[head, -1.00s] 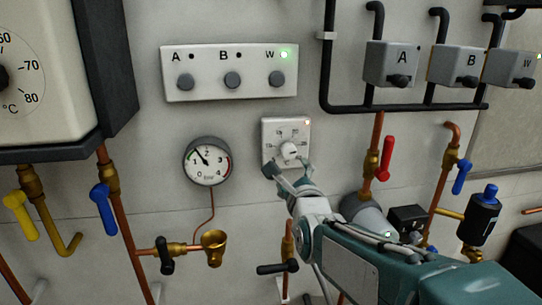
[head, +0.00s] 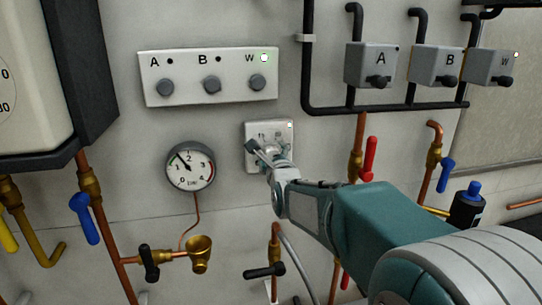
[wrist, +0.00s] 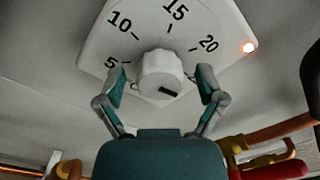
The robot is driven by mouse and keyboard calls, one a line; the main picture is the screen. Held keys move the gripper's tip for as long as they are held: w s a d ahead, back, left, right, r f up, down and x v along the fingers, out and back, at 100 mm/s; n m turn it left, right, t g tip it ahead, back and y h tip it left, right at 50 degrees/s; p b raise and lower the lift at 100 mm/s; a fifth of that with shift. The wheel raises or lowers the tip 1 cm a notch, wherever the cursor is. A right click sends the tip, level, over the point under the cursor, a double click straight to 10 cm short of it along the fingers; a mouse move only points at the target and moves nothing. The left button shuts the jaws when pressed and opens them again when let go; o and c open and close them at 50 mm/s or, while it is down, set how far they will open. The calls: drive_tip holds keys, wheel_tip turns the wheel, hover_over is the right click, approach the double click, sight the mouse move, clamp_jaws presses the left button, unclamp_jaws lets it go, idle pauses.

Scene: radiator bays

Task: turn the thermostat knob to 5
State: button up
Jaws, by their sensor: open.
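The thermostat is a square white plate (head: 251,133) on the wall, and it fills the top of the wrist view (wrist: 215,22). Its dial shows 5 at left, then 10, 15 and 20 towards the right. The white round knob (wrist: 158,72) has a dark mark on its face, slanting to the lower right. My gripper (wrist: 161,78) is open, with one finger on each side of the knob; gaps seem to show, but contact is unclear. In the head view my gripper (head: 268,148) covers the knob and much of the dial.

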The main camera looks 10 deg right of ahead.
drive_tip(key=shift+d, duration=0.2)
drive_tip(key=c, duration=0.5)
drive_tip(key=shift+a, duration=0.4)
drive_tip(key=c, duration=0.7)
drive_tip(key=shift+o, duration=0.2)
